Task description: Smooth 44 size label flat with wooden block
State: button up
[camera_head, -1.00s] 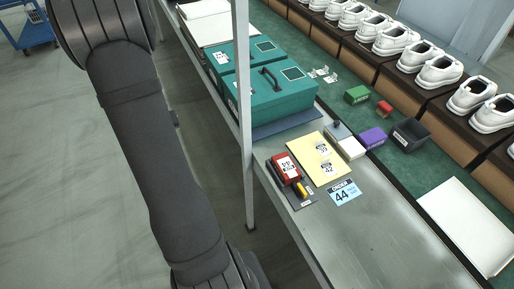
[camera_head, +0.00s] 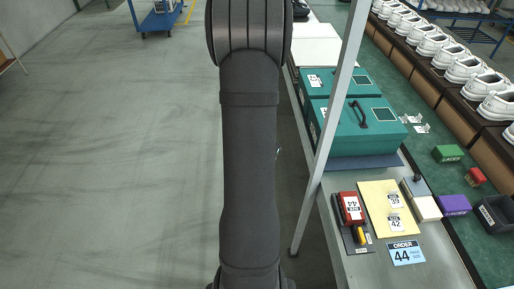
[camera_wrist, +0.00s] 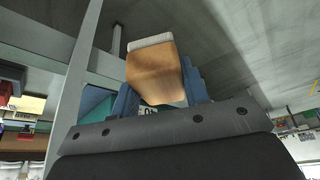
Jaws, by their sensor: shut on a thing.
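The wooden block (camera_wrist: 152,70), tan with a pale grey pad on its far end, is in my gripper (camera_wrist: 160,85) in the wrist view. The blue fingers are shut on it, and it is held in the air. In the head view, my gripper and the block are out of sight. A yellow sheet (camera_head: 379,192) on the bench carries labels 39 (camera_head: 394,200) and 42 (camera_head: 396,222). Left of it, a red device (camera_head: 346,209) bears a white label that seems to read 44. A blue order card (camera_head: 406,253) reads 44.
Two teal boxes (camera_head: 352,137) with small white labels stand behind the sheet. Green (camera_head: 447,153), purple (camera_head: 455,205) and dark (camera_head: 494,212) boxes sit on the right. A grey post (camera_head: 329,133) rises at the bench's left edge. White shoes line the far right.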

jog(key=s+d+m+g, duration=0.4)
jog(key=s+d+m, duration=0.3)
jog(key=s+m, duration=0.45)
jog(key=s+d+m+g, duration=0.4)
jog(key=s+d+m, duration=0.3)
jog(key=s+m, duration=0.45)
notch_tip(320, 180, up, 8)
jog(key=m+y, duration=0.2)
jog(key=m, duration=0.5)
send_over(354, 208)
jog(key=w, duration=0.1)
jog(key=shift+g, duration=0.3)
jog(key=shift+w+f, duration=0.15)
jog(key=shift+f, duration=3.6)
jog(key=shift+w+f, duration=0.3)
jog(key=shift+w, duration=0.35)
jog(key=shift+c, duration=0.3)
jog(key=shift+w+f, duration=0.1)
jog(key=shift+w, duration=1.4)
jog(key=s, duration=0.4)
jog(key=shift+s, duration=0.1)
notch_tip(354, 208, up, 8)
